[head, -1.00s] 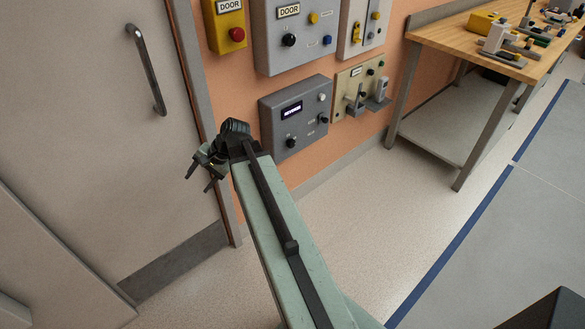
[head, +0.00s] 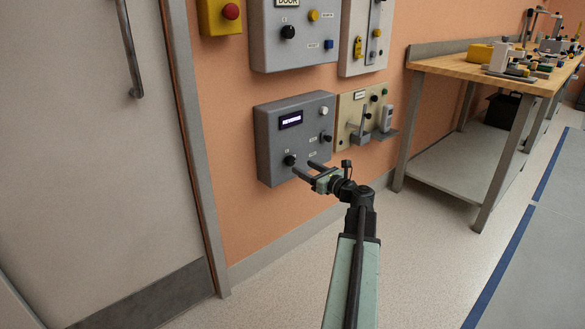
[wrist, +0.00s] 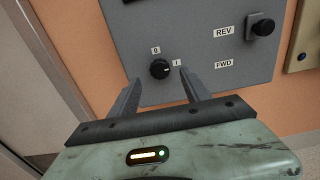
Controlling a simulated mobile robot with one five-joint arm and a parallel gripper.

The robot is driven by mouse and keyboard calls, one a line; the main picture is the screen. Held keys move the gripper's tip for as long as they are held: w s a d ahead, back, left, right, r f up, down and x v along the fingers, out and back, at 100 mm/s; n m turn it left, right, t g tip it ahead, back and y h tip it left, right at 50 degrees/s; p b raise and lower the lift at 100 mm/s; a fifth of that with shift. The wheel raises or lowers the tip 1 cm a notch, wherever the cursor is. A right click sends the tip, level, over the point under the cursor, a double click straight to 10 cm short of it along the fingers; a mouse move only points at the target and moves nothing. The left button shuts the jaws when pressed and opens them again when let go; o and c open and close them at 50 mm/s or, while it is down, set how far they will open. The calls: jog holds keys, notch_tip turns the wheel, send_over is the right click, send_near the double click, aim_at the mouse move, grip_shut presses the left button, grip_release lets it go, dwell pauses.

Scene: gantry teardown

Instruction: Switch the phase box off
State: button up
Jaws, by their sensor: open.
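The phase box appears to be the grey wall box (head: 270,150) with a lit display (head: 291,120), low beside the door. Its black rotary knob (head: 290,160) is at the lower left. In the wrist view the knob (wrist: 160,69) has "0" above it and "I" to its right; a small pale mark on it seems to face "I". My gripper (head: 304,168) is open and empty, close in front of the box's lower part. In the wrist view my gripper (wrist: 160,78) has its fingertips either side of the knob; contact cannot be told.
A REV/FWD selector (wrist: 263,28) is right of the knob. A beige panel (head: 362,115) with protruding fittings adjoins on the right. A grey DOOR box (head: 292,50) and a yellow box with a red button (head: 219,17) are above. A workbench (head: 450,66) stands right. Floor is clear.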

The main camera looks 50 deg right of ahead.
aim_at(292, 161)
jog(key=w, duration=0.6)
jog(key=shift+w+d, duration=0.2)
jog(key=shift+w, duration=0.15)
grip_shut()
